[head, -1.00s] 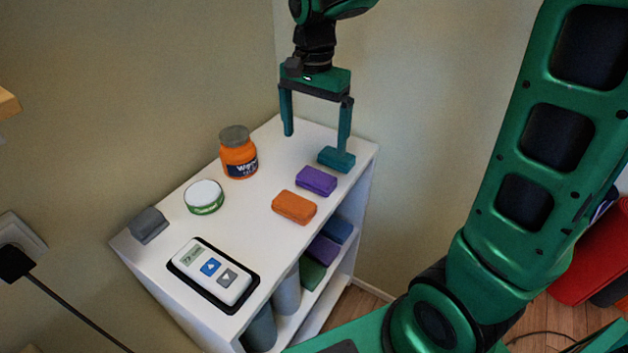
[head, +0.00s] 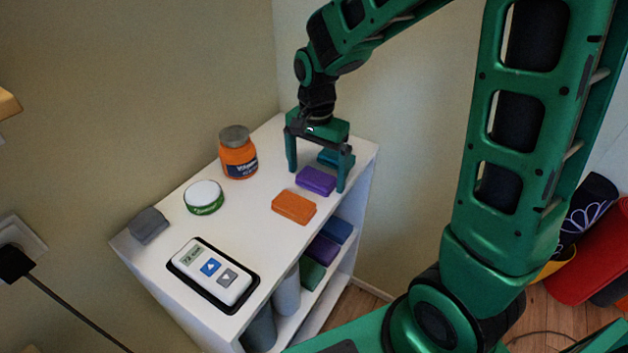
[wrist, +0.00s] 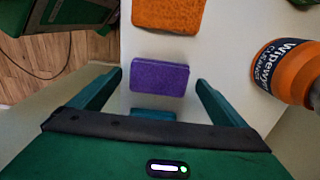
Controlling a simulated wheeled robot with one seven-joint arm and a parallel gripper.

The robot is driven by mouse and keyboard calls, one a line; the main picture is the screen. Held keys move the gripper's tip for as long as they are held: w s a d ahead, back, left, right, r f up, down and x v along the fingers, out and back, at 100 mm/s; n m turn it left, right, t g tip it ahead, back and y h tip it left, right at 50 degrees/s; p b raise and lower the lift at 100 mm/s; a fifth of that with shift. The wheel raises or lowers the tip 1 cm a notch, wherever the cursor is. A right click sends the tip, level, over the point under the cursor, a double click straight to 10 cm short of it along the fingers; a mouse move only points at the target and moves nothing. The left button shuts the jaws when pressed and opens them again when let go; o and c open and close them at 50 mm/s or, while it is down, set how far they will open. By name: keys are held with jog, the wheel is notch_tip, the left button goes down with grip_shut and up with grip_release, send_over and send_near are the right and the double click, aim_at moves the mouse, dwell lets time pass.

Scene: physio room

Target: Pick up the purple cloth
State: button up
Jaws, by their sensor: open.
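The purple cloth (head: 316,181) is a small folded block lying flat on the white shelf top, between an orange cloth and a teal cloth. It also shows in the wrist view (wrist: 159,78), ahead of the fingers and near the middle between them. My gripper (head: 317,178) is open and empty, with its fingers pointing down on either side of the purple cloth's area. In the wrist view my gripper (wrist: 160,82) has one finger to each side of the cloth, apart from it. I cannot tell the exact fingertip height above the shelf top.
The orange cloth (head: 294,207) lies just in front of the purple one, and the teal cloth (head: 335,158) just behind. An orange jar (head: 238,155), a white-and-green tin (head: 204,197), a grey cloth (head: 148,225) and a white device (head: 211,271) stand farther left. The shelf unit's right edge is close.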

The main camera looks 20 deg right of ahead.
aim_at(315, 176)
jog(key=c, duration=1.1)
jog(key=shift+r, duration=0.15)
jog(key=shift+r, duration=0.2)
jog(key=r, duration=0.4)
jog(key=shift+a, duration=0.2)
jog(key=s+a+r, duration=0.1)
jog(key=a+r, duration=0.1)
jog(key=a, duration=0.1)
jog(key=s+a+r, duration=0.2)
jog(key=a, duration=0.1)
jog(key=s+a+r, duration=0.2)
jog(key=a, duration=0.2)
jog(key=shift+s+r, duration=0.15)
